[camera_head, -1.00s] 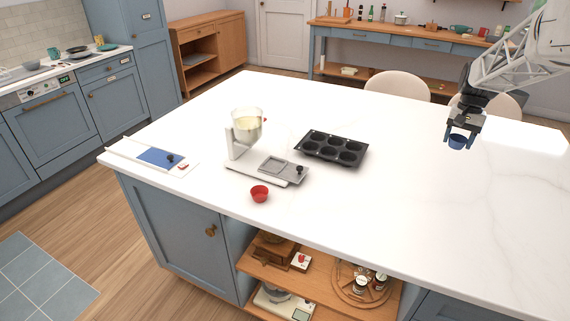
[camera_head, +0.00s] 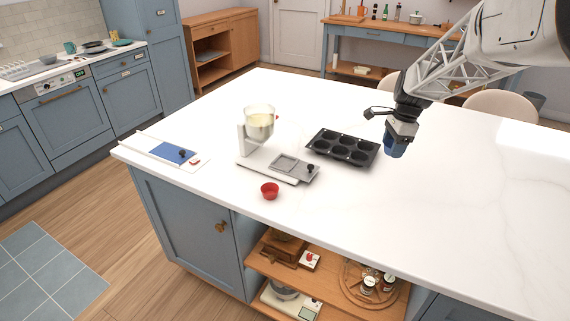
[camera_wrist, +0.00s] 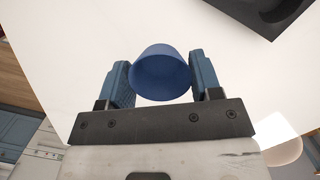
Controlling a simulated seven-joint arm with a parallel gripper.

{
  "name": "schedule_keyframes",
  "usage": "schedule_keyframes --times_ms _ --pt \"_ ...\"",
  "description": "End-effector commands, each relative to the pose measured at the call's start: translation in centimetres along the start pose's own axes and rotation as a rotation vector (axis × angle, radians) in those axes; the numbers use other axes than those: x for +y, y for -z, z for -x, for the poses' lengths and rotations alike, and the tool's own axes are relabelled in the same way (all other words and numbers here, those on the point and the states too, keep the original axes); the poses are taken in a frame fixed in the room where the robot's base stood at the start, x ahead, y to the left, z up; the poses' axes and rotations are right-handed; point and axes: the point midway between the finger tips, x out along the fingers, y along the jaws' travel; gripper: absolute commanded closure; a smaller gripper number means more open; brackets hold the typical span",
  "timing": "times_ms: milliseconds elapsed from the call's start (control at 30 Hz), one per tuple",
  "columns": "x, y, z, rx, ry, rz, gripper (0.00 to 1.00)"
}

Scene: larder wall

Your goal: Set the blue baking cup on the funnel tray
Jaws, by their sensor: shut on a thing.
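The blue baking cup (camera_wrist: 160,78) is held between the two fingers of my gripper (camera_wrist: 160,82) in the wrist view. In the head view my gripper (camera_head: 396,148) holds the cup above the white counter, just right of the muffin tin; there the cup is hard to tell from the blue fingers.
A dark muffin tin (camera_head: 345,148) lies between the funnel stand and my gripper. A red cup (camera_head: 270,190) stands in front of the stand. A blue-and-white board (camera_head: 170,152) lies at the counter's left edge. The counter's right side is clear.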

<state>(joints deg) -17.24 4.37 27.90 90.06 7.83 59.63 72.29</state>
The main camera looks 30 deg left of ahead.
Motion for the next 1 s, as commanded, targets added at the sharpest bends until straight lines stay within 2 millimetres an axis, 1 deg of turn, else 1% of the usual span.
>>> schedule_keyframes --times_ms 33,100,300,667,1000 --pt "0.0 -1.2 -0.3 0.0 0.005 -0.036 0.64" --pt "0.1 -2.8 -0.8 -0.001 0.011 -0.095 0.64" --pt "0.5 -7.0 -1.8 0.0 0.033 -0.266 0.64" --pt "1.7 -14.2 -3.8 -0.001 0.068 -0.565 0.64" --pt "3.4 -20.4 -5.5 -0.002 0.1 -0.833 0.64"
